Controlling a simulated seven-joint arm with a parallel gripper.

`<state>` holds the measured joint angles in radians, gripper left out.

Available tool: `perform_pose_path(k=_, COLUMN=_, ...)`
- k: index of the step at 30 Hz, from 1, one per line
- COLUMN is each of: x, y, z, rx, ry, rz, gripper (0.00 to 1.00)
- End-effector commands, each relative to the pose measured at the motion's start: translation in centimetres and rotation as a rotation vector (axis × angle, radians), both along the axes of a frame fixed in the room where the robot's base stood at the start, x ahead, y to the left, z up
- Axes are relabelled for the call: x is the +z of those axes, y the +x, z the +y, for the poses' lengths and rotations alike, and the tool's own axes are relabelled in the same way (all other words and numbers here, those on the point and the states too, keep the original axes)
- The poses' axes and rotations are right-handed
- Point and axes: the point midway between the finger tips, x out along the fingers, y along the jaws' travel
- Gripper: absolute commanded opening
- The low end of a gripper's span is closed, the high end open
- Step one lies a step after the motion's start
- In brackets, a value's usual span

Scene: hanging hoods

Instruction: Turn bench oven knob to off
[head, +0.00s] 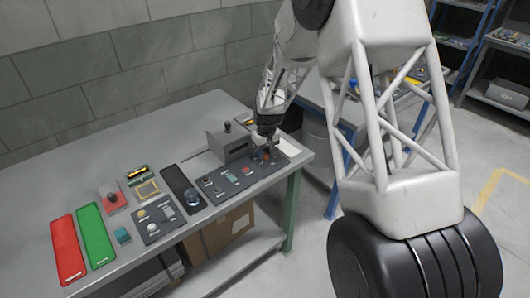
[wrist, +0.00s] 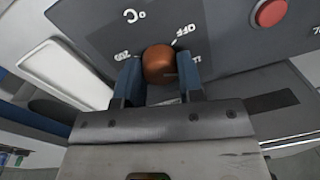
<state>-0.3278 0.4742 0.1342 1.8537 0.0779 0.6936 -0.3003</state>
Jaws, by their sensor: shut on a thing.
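The orange-brown oven knob (wrist: 159,64) stands on a dark grey panel (wrist: 95,40) in the wrist view. White labels on the panel read OFF, °C and what looks like 200, with OFF just above and right of the knob. My gripper (wrist: 160,82) is shut on the knob, one blue finger on each side. A pointer mark on the knob cannot be made out. In the head view, my gripper (head: 267,143) is at the right end of the bench panel (head: 218,186), and a little orange of the knob shows beneath it.
A red button (wrist: 271,12) is right of the knob. The bench (head: 110,178) holds red and green plates and several control modules to the left. The bench's right edge is near.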

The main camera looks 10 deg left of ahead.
Motion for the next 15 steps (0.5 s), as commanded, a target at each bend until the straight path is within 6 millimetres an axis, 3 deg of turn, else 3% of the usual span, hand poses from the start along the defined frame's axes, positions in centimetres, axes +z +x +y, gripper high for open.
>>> perform_pose_path(k=15, x=0.07, y=-0.03, z=0.11, rx=0.426, ry=0.000, rz=-0.001, gripper=0.11)
